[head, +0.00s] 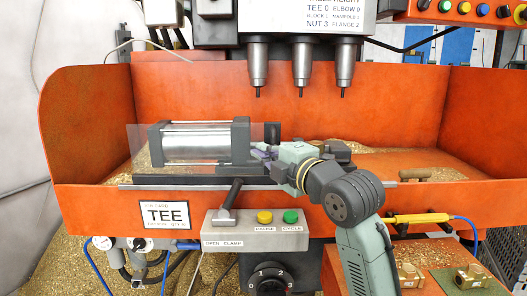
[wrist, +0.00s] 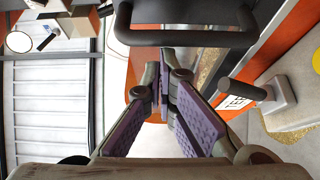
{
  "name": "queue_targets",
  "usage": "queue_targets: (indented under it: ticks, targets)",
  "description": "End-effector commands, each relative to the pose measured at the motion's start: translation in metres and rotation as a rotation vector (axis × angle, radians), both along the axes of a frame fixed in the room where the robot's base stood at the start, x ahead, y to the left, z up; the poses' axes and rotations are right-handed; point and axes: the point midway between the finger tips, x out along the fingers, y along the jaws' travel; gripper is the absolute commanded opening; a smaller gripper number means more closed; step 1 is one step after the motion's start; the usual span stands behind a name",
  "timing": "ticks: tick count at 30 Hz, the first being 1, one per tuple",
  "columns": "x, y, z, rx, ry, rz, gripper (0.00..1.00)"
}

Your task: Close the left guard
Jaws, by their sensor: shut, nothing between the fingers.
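The left guard is a clear panel (head: 136,145) in front of the grey clamp cylinder (head: 195,142), at the left of the orange tray. My gripper (head: 262,153) is at the panel's right end, reaching in from the right. In the wrist view my purple-padded fingers (wrist: 166,80) are shut with nothing between them. A dark bar handle (wrist: 185,39) crosses just beyond the fingertips there; I cannot tell if they touch it. The guard's exact seating is hard to tell.
Three drill spindles (head: 301,68) hang above the orange tray (head: 85,205). A clamp lever (head: 232,192) rises from the control box (head: 258,238) in front. Brass fittings (head: 472,276) lie at the lower right.

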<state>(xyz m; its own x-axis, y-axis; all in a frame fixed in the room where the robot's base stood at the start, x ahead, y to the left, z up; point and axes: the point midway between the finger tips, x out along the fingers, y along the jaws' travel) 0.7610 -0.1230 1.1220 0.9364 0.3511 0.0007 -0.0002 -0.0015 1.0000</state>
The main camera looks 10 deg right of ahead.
Motion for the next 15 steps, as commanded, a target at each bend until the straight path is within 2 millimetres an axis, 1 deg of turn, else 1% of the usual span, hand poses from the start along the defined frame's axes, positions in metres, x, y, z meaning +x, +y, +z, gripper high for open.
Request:
queue_targets:
  ticks: [5, 8, 11, 14, 15]
  targets:
    - [-0.004, -0.022, -0.002, 0.003, 0.001, -0.005, 0.00]
    - [-0.007, -0.045, -0.002, 0.005, 0.000, -0.006, 0.00]
    - [-0.012, -0.074, -0.003, 0.006, 0.000, -0.007, 0.00]
    - [-0.018, -0.108, -0.002, 0.007, 0.001, -0.007, 0.00]
    - [-0.021, -0.121, -0.002, 0.009, 0.000, -0.007, 0.00]
